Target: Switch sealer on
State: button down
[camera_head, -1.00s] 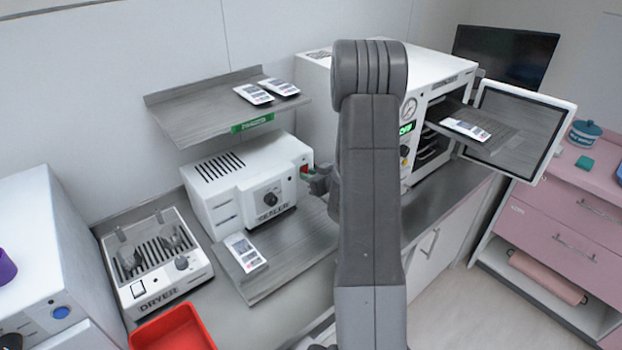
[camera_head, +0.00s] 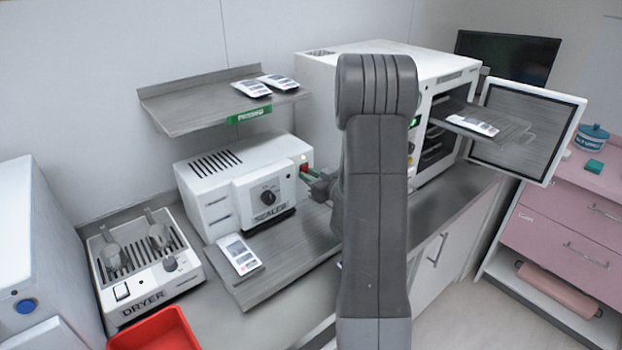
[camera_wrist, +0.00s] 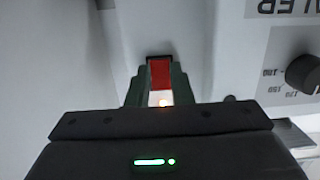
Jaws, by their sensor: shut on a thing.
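The sealer (camera_head: 215,166) is a white box with a dark dial (camera_head: 269,197) on its front, standing on the counter below a shelf. My gripper (camera_head: 306,173) is at the sealer's right end. In the wrist view, my gripper (camera_wrist: 160,88) has its two dark green fingers closed around a red rocker switch (camera_wrist: 160,74) set in a black frame on the white casing. My arm hides part of the counter right of the sealer.
A pouch (camera_head: 239,254) lies on the sealer's grey front tray. A dryer (camera_head: 150,280) and a red bin (camera_head: 155,332) stand to the left. The grey shelf (camera_head: 190,115) overhangs the sealer. Right of my arm, a white device's door (camera_head: 525,130) stands open.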

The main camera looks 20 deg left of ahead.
jog(key=c, duration=1.3)
grip_release()
jog(key=b+v, duration=0.2)
jog(key=v, duration=1.1)
jog(key=shift+s+d, duration=0.25)
jog(key=shift+d, duration=0.1)
jog(key=p+x, duration=0.2)
jog(key=x, duration=1.1)
jog(key=shift+w+a, duration=0.25)
jog(key=shift+a, duration=0.1)
jog(key=shift+d+f, duration=0.1)
